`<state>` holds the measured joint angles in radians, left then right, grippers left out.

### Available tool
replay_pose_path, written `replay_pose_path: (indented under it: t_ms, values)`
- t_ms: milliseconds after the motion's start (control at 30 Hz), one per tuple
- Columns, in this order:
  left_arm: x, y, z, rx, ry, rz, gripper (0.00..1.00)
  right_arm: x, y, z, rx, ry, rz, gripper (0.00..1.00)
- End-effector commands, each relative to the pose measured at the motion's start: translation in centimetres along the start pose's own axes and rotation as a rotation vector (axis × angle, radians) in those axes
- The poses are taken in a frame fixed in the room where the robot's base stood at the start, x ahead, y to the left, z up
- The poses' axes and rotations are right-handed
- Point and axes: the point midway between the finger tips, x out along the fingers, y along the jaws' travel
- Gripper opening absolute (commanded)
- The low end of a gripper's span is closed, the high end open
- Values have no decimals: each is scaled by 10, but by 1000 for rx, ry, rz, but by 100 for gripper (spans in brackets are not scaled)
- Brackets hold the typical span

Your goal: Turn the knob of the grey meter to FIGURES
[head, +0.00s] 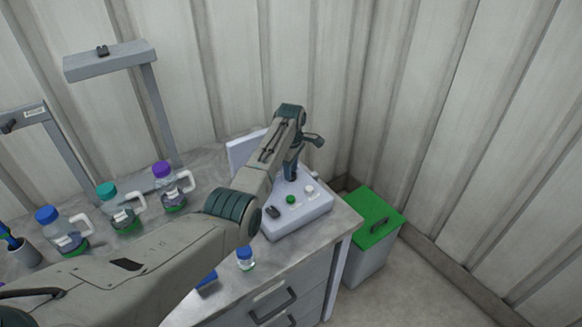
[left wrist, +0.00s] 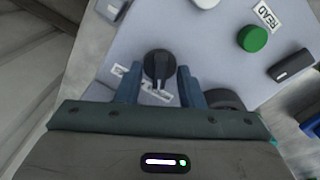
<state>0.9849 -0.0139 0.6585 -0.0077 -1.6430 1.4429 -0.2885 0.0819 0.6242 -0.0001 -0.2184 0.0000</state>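The grey meter (head: 312,213) stands on the bench near its right end. Its black knob (left wrist: 158,64) shows in the left wrist view, with small white labels beside it too blurred to read. My left gripper (head: 290,172) points down over the meter and hides the knob in the head view. In the left wrist view my left gripper (left wrist: 157,76) is open, with one blue finger on each side of the knob. A gap shows between the knob and each finger. I cannot tell how deep the fingertips reach. My right gripper is not in view.
The meter also has a green button (left wrist: 252,38), a black switch (left wrist: 291,62) and a READ label (left wrist: 267,16). Several capped bottles, one with a purple cap (head: 162,169), stand left on the bench. A green-lidded bin (head: 368,217) stands right of the bench.

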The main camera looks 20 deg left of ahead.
Motion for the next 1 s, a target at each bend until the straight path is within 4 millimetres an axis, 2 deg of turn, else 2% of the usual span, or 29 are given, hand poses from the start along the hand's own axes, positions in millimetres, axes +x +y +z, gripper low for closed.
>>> replay_pose_path:
  t_ms: [167,333,367,733,1000]
  values:
    - [0,0,0,0,0,0,35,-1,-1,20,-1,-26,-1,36]
    - [0,0,0,0,0,-1,3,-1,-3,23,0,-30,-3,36]
    - [0,0,0,0,0,-1,0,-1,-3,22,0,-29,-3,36]
    - [-1,0,0,35,0,-1,0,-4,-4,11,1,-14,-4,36]
    - [-2,0,0,191,0,-2,0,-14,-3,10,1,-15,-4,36]
